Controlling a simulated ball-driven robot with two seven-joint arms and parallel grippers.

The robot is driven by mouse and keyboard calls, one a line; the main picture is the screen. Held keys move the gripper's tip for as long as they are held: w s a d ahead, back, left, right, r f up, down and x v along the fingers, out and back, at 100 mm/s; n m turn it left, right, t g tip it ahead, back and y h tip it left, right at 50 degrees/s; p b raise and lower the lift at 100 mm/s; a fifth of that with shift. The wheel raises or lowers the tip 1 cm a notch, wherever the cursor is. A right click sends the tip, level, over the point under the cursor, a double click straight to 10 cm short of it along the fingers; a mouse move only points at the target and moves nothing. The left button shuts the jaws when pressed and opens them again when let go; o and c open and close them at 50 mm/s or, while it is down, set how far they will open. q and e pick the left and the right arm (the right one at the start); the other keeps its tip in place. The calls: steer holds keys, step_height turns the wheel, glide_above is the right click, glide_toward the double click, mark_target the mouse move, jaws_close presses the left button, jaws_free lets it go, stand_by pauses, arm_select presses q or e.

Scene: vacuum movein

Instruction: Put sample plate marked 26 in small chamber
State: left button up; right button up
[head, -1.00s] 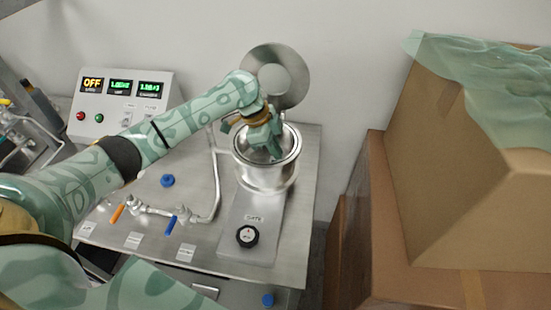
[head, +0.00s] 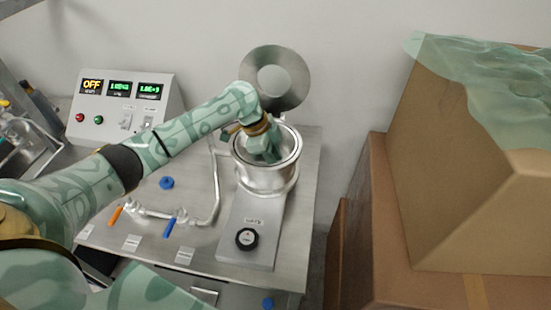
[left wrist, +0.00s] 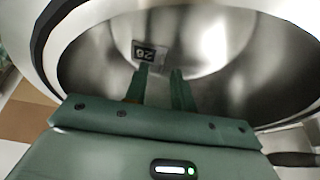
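The small chamber (head: 268,178) is a round metal pot with its lid (head: 290,75) swung open behind it. My left gripper (head: 268,157) reaches down inside it. In the left wrist view, my left gripper (left wrist: 160,72) has its two fingers apart with a clear gap between them. The sample plate marked 26 (left wrist: 150,54), a small grey plate with a dark label, appears upside down inside the chamber, just beyond the left fingertip. It does not appear clamped between the fingers; whether a finger touches it I cannot tell. My right gripper is not in view.
The chamber stands on a steel bench (head: 215,250) with a black knob (head: 246,239), an orange handle (head: 116,216), a blue handle (head: 170,228) and thin pipes. A control box (head: 125,105) stands behind left. Cardboard boxes (head: 470,190) fill the right side.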

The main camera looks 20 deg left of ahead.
arm_select(q)
steer(key=p+v, duration=0.2)
steer(key=v, duration=0.9)
steer(key=shift+s, duration=0.1)
stand_by(0.5)
